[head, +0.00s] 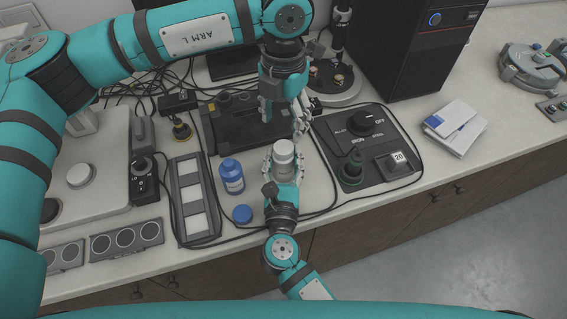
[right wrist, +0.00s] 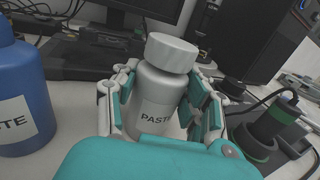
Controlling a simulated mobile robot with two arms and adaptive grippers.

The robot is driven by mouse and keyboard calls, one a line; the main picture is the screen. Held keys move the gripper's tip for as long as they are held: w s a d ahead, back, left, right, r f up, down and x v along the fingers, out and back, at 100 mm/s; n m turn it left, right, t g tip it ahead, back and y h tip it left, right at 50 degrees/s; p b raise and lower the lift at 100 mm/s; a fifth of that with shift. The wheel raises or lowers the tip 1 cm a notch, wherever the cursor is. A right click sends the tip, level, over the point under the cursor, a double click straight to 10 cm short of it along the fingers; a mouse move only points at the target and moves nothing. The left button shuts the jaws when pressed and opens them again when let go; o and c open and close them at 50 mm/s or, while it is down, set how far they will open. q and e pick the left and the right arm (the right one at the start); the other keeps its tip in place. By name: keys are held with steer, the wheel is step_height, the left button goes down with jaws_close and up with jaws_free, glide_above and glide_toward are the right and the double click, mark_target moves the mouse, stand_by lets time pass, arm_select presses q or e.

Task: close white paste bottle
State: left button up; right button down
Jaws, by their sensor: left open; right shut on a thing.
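The white paste bottle (head: 284,168) stands upright near the bench's front edge, held by my right gripper (head: 283,158). In the right wrist view the bottle (right wrist: 158,100) shows its PASTE label between the fingers of my right gripper (right wrist: 165,95), which are shut around its sides. A white cap (right wrist: 171,52) sits on top of the bottle; I cannot tell whether it is screwed tight. The cap (head: 284,148) also shows in the head view. My left gripper (head: 285,118) is open and empty, pointing down just above and behind the capped bottle.
A blue paste bottle (head: 232,180) stands left of the white one, with a blue cap (head: 242,214) lying in front of it. A control panel with a dial (head: 361,124) lies to the right. Cables run across the bench around the bottles.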

mark_target(284, 146)
arm_select(q)
steer(key=n, duration=1.4)
steer(key=shift+f, duration=4.05)
jaws_close()
steer(key=m, duration=0.6)
steer(key=shift+m, duration=0.3)
